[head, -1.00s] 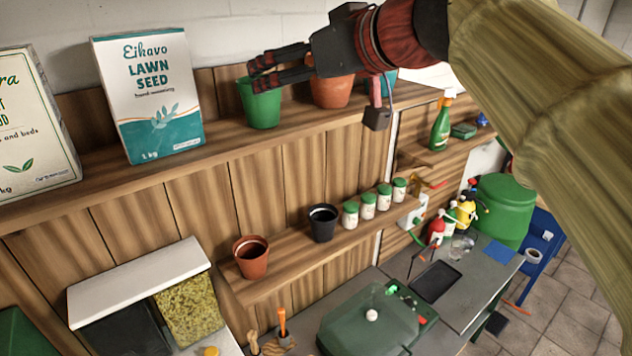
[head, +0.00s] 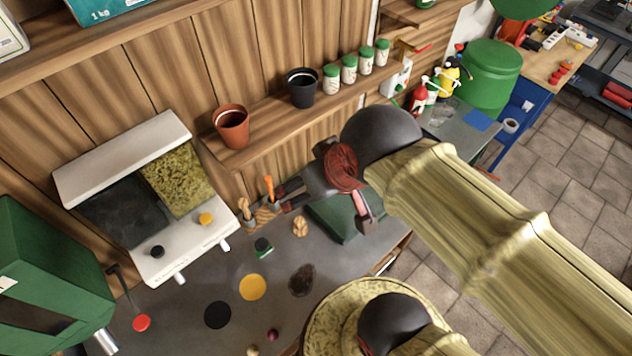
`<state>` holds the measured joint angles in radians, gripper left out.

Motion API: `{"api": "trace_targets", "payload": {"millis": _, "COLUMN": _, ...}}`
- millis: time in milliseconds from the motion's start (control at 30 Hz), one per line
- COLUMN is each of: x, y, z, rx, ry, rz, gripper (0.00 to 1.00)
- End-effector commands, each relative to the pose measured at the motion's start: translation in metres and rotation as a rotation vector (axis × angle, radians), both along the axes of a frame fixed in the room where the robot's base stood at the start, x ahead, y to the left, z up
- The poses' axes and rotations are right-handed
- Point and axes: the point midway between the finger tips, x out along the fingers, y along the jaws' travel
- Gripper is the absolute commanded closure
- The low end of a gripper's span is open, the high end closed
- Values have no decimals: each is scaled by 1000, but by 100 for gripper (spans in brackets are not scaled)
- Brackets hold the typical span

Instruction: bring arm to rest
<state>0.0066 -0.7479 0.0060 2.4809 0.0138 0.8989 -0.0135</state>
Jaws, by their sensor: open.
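My gripper (head: 283,198) is in the middle of the head view, above the grey bench top (head: 200,285). Its dark fingers point left, towards the orange-handled tool (head: 268,187) standing in a small wooden holder (head: 264,215). The fingers are open and I see nothing held between them. In the picture they overlap the holder; I cannot tell how near they are to it. My arm comes in from the right and hides part of a green case (head: 340,222) and the bench behind it.
A shelf (head: 270,130) above carries a terracotta pot (head: 232,126), a black pot (head: 302,88) and several green-lidded jars (head: 349,69). A white two-window dispenser (head: 185,250) stands at left, beside a green machine (head: 45,270). Coloured discs (head: 252,287) and small items lie on the bench.

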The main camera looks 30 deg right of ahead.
Motion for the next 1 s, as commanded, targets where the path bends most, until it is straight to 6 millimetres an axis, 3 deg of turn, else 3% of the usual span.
{"api": "trace_targets", "payload": {"millis": 567, "x": -5, "y": -1, "z": -21, "rx": -8, "ry": 13, "rz": -3, "gripper": 20}}
{"api": "trace_targets", "payload": {"millis": 1000, "x": -5, "y": -1, "z": -109, "rx": -8, "ry": 13, "rz": -3, "gripper": 20}}
